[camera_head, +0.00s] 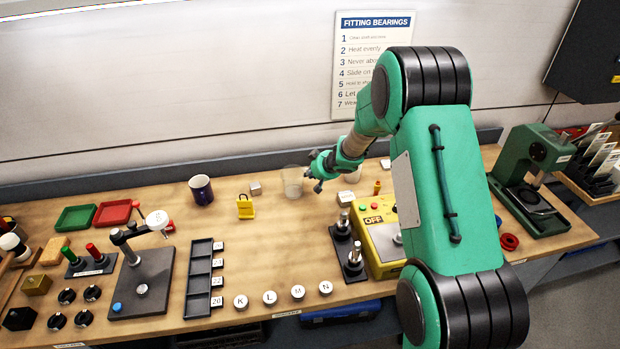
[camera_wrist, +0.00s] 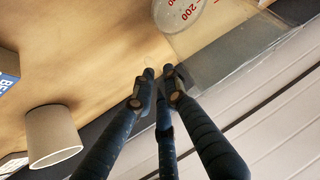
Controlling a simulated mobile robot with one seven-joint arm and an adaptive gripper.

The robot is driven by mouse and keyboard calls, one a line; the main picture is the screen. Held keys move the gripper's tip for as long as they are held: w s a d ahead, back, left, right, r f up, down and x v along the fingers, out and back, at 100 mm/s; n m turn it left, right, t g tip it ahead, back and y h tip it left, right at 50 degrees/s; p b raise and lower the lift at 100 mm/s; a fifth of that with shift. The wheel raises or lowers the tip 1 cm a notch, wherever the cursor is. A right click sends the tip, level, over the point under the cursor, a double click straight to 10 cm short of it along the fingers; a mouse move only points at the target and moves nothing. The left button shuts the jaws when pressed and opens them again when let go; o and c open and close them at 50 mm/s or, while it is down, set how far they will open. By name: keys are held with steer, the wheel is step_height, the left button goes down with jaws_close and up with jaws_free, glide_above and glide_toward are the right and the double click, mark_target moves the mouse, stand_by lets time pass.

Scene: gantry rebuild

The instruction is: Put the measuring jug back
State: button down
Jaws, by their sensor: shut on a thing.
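The measuring jug (camera_head: 292,182) is clear and stands out faintly near the back of the wooden bench. Its see-through wall with red graduations, one reading 200, shows at the top of the wrist view (camera_wrist: 180,12). My gripper (camera_head: 316,176) reaches it from the right, at its right side. In the wrist view my dark fingers (camera_wrist: 160,82) are close together, shut on a clear part of the jug that is hard to make out. The jug looks upright. I cannot tell whether its base touches the bench.
The bench middle, before the jug, is fairly clear.

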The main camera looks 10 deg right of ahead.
steer(key=shift+f, duration=0.3)
steer(key=c, duration=1.8)
jaws_free()
steer(key=shift+o, duration=0.2)
steer(key=shift+s+d+r, duration=0.15)
steer(key=shift+s+r, duration=0.2)
steer(key=shift+r, duration=0.15)
steer(key=p+v, duration=0.4)
steer(key=v, duration=0.7)
